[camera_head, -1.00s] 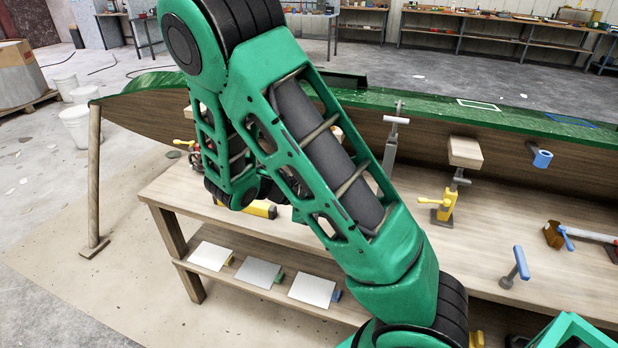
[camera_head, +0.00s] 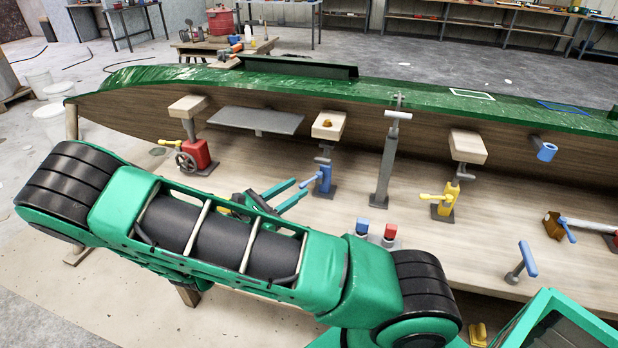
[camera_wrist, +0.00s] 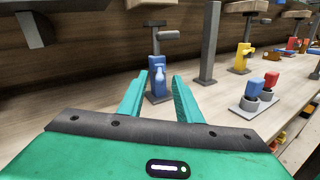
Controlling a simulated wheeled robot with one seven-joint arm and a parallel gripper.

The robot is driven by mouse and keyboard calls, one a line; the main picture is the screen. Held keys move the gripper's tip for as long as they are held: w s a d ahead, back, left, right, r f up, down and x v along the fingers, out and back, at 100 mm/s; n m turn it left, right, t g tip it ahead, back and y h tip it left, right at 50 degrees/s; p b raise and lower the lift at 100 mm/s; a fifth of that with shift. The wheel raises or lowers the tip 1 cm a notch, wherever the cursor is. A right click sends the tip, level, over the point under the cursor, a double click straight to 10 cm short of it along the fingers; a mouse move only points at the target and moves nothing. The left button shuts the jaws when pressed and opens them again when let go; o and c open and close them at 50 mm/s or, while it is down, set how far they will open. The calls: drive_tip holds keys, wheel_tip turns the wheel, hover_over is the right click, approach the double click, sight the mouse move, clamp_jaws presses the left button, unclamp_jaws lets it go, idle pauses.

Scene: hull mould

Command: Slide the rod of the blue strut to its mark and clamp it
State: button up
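The blue strut (camera_head: 323,181) stands upright on the bench in front of the hull, with a dark base and a blue lever on its side. A grey rod rises from its blue body; the strut also shows in the wrist view (camera_wrist: 158,86). A wooden pad (camera_head: 328,128) sits above the rod in the head view. I cannot make out the mark on the rod. My gripper (camera_head: 298,189) is open and empty, pointing at the strut from its left. In the wrist view, its two green fingers (camera_wrist: 159,77) stand apart, with the strut seen between them and beyond.
A tall grey post (camera_head: 385,165) stands right of the strut, and a yellow strut (camera_head: 446,203) farther right. A red strut with a handwheel (camera_head: 198,154) is on the left. A small holder with blue and red pieces (camera_head: 376,236) sits in front. Bare bench lies between them.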

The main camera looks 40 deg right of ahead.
sight(311, 180)
drive_tip(key=d, duration=0.2)
drive_tip(key=w+d, duration=0.1)
drive_tip(key=d, duration=0.5)
drive_tip(key=shift+w, duration=0.2)
clamp_jaws()
